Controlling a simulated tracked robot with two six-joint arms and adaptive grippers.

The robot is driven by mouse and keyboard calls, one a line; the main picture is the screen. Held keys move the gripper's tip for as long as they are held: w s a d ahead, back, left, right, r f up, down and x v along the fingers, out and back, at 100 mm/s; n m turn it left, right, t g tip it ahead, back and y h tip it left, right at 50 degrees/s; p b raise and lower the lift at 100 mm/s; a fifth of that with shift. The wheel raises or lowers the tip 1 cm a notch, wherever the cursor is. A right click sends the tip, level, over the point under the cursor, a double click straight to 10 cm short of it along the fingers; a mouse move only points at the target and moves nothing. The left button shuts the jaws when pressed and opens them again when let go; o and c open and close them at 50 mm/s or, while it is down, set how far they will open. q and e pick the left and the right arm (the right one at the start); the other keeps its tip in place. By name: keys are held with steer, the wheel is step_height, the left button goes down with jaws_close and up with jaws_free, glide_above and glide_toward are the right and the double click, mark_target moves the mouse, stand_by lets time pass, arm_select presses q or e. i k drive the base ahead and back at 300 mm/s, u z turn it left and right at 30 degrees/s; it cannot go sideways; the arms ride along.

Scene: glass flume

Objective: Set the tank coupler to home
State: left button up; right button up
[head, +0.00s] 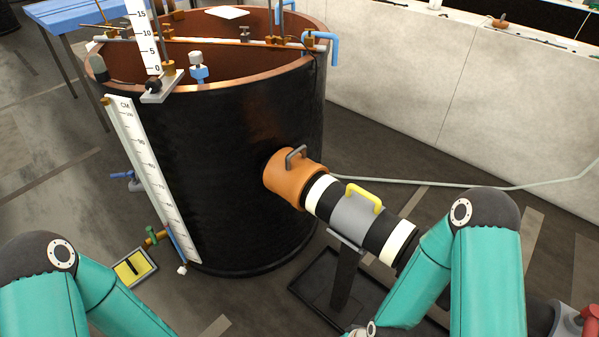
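A black round tank (225,150) with a copper-coloured rim stands in the middle of the head view. An orange coupler collar (287,182) with a grey handle (295,155) sits against the tank's side. Beyond it, a black pipe with white bands (320,192) carries a grey collar (352,217) with a yellow handle (365,197). I cannot tell which collar is the tank coupler, and no home mark is readable. My arms come in at the lower left and lower right.
A dark post (344,275) on a black floor tray (315,287) stands under the pipe. A white ruler (150,175) leans along the tank's left side. A yellow box (134,267) lies on the floor. A pale wall (430,90) and a hose (440,183) lie behind.

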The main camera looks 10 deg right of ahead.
mark_target(286, 174)
steer(key=z, duration=0.1)
steer(key=k, duration=0.35)
steer(key=u, duration=0.8)
steer(key=i, duration=1.45)
steer(key=z, duration=0.65)
